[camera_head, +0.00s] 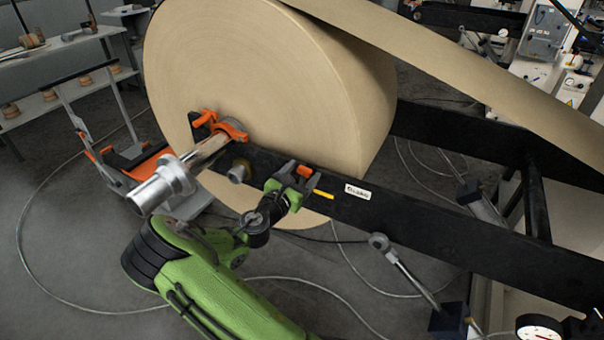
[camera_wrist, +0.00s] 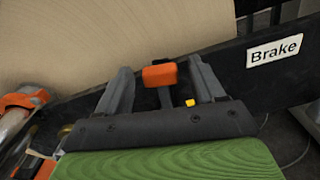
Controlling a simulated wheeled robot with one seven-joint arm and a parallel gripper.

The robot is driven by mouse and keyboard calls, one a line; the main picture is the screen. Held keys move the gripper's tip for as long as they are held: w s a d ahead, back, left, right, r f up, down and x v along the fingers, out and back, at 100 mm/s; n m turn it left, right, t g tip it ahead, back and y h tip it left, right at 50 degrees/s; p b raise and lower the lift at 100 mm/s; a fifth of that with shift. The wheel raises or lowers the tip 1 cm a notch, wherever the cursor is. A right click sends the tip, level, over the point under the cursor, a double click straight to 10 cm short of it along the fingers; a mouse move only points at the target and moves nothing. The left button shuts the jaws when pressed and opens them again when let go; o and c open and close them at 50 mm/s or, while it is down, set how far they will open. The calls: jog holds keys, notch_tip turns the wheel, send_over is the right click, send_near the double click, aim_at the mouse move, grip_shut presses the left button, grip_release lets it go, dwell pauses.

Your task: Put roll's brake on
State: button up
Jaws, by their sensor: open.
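The kraft paper roll (camera_head: 250,75) hangs on a metal shaft (camera_head: 170,182) beside a black arm beam (camera_head: 430,225). The brake lever has an orange knob (camera_head: 305,171) on a dark stem. The knob also shows in the wrist view (camera_wrist: 159,75), between my fingers. A yellow mark (camera_head: 323,194) is on the beam just right of the lever. A white label (camera_wrist: 274,50) reading "Brake" is farther right. My gripper (camera_head: 293,174) is open, with one finger on each side of the knob and visible gaps in the wrist view. I cannot tell the depth exactly.
An orange clamp (camera_head: 220,125) sits around the shaft left of my gripper. A cylinder rod (camera_head: 405,270) stands below the beam. An orange and grey cart (camera_head: 130,165) stands at left.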

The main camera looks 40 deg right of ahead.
jog(key=shift+w+d, duration=0.15)
jog(key=shift+d, duration=0.15)
jog(key=shift+c, duration=0.3)
grip_shut()
